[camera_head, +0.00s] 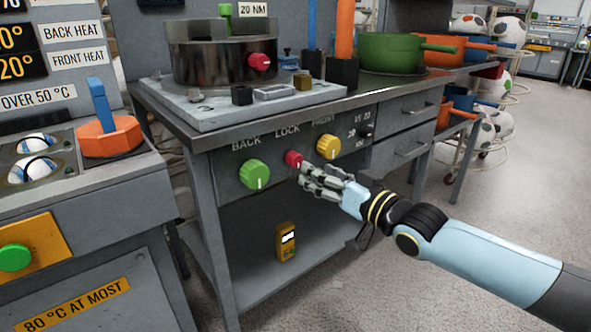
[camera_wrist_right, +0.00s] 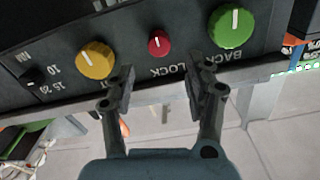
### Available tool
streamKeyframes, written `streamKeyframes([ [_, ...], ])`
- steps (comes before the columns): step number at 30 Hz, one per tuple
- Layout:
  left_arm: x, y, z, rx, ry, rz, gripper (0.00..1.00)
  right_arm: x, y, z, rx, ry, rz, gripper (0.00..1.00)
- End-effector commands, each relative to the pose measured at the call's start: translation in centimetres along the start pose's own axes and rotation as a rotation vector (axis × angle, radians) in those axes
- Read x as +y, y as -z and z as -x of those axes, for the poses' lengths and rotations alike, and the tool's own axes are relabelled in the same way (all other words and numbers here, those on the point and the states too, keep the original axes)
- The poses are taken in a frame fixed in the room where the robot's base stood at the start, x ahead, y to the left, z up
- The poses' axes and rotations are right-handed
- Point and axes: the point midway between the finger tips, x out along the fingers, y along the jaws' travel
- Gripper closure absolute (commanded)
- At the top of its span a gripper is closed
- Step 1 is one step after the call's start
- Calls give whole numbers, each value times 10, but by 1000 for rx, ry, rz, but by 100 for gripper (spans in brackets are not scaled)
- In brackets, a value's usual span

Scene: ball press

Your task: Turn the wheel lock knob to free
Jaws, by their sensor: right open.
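The red lock knob (camera_head: 293,159) sits on the dark front panel under the word LOCK, between the green BACK knob (camera_head: 254,174) and the yellow FRONT knob (camera_head: 328,147). My right gripper (camera_head: 306,176) is open just in front of the panel, close below the red knob. In the right wrist view the red knob (camera_wrist_right: 159,42) lies beyond the gap between the two fingertips (camera_wrist_right: 158,92), with nothing between the fingers. A pale mark shows on its face. My left gripper is not in view.
A press plate (camera_head: 240,108) with a dark drum stands on the bench above the panel. A dial (camera_head: 362,131) is on the panel's right, beside drawers. A yellow meter (camera_head: 286,241) is below.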

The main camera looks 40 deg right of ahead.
Motion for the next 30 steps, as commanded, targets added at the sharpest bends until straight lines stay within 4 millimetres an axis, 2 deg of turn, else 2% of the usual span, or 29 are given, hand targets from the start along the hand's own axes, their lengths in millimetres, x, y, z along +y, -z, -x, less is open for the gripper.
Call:
streamKeyframes([
  [1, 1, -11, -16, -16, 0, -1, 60, 2, -9, -10, 0, 1, 0, 47],
  [4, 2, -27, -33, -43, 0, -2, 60, 2, -10, -28, 0, 0, 0, 47],
  [7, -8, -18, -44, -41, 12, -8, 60, 2, -10, -42, -2, 0, 0, 47],
  [12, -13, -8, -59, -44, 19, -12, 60, 2, -8, -62, -1, -2, -1, 47],
  [18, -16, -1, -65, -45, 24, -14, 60, 1, -4, -74, -2, -1, -1, 47],
  [27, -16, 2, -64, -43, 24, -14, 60, 0, -1, -76, -1, -1, 0, 47],
  [28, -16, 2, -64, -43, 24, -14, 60, 0, -1, -76, -1, -1, 0, 48],
  [30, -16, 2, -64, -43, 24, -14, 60, 0, -1, -76, -1, -1, 0, 57],
])
